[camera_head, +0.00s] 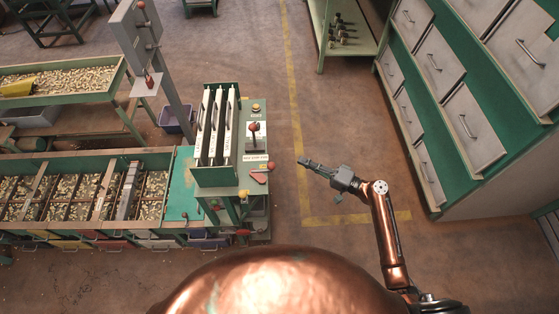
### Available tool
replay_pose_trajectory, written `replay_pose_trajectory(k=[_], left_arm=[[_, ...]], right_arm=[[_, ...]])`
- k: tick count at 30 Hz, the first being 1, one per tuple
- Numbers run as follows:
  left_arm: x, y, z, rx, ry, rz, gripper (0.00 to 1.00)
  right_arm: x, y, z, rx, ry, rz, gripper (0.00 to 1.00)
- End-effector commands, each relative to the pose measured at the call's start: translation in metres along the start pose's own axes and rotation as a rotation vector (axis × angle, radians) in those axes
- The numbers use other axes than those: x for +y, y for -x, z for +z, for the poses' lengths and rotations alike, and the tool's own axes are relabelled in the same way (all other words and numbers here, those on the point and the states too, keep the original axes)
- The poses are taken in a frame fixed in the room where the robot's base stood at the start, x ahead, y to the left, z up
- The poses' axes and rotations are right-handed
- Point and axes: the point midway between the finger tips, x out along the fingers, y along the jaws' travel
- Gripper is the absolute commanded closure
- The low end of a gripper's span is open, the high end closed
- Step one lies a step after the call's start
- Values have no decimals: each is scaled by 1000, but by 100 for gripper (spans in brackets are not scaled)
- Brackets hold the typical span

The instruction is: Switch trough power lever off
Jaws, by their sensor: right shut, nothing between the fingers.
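A lever with a red knob (253,127) stands on a pale plate on top of the green machine cabinet (205,177) at the end of the trough. Another red-tipped lever (150,80) is on the grey post panel (134,35) at the upper left. The labels are too small to read, so I cannot tell which is the trough power lever, or its setting. My right gripper (304,161) is shut and empty, in the air to the right of the cabinet, pointing left toward it and apart from both levers. My left gripper is not in view.
The long trough (90,157) with nut-filled compartments runs left from the cabinet. A yellow knob (244,194) and a red handle (244,232) stick out at the cabinet's near end. Green drawer units (438,172) stand at right. The floor between is clear.

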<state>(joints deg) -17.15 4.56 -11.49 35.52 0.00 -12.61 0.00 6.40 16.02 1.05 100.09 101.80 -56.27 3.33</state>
Motion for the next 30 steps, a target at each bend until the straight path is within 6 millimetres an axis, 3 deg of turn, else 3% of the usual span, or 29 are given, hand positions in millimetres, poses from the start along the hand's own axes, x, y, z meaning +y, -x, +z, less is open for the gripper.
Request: replay_pose_trajectory(k=[8, 21, 30], left_arm=[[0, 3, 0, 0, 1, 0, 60], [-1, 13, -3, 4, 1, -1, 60], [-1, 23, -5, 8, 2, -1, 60]], right_arm=[[-1, -18, 0, 1, 0, -1, 100], [-1, -105, 0, -1, -1, 0, 100], [0, -88, 34, 2, -1, 3, 100]])
